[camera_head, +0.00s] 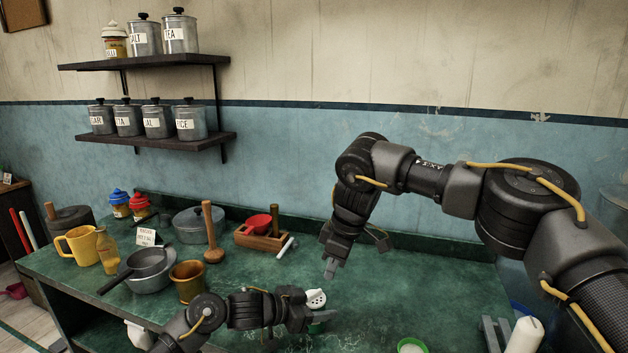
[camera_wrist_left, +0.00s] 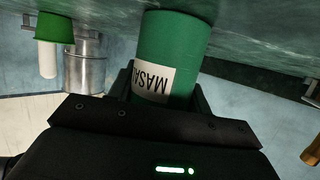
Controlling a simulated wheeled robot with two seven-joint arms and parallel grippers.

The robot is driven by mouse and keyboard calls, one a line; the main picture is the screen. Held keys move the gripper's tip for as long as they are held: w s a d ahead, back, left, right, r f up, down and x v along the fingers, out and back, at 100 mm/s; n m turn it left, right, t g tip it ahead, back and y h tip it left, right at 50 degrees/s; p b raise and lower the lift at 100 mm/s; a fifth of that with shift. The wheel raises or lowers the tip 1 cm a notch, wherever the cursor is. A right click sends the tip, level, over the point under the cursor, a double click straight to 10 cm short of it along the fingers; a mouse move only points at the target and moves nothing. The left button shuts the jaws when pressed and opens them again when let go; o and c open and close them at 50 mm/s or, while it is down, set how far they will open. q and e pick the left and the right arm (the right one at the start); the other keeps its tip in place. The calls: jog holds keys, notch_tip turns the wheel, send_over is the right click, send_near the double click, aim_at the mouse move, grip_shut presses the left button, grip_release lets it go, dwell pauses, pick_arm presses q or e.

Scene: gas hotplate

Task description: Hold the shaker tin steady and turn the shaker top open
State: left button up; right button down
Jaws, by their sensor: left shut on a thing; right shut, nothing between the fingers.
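The shaker tin is green with a white label reading "MASA" in the left wrist view (camera_wrist_left: 182,38). Its white shaker top (camera_head: 316,298), with dark holes, faces up in the head view. My left gripper (camera_head: 313,318) is shut around the tin's side, low over the green worktop; its fingers (camera_wrist_left: 160,98) flank the tin in the wrist view. Most of the tin's body is hidden by that gripper in the head view. My right gripper (camera_head: 330,268) is shut and empty, pointing down just above and behind the shaker top, apart from it.
The green worktop (camera_head: 440,290) is mostly clear to the right. A wooden pestle (camera_head: 212,240), a wooden box (camera_head: 262,239) with a red scoop (camera_head: 259,223), a brown pot (camera_head: 189,285) and a grey pan (camera_head: 148,268) stand to the left. A green-rimmed cup (camera_head: 412,346) is at the front.

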pick_arm(q)
jog(key=o, duration=1.1)
jog(key=v, duration=1.2)
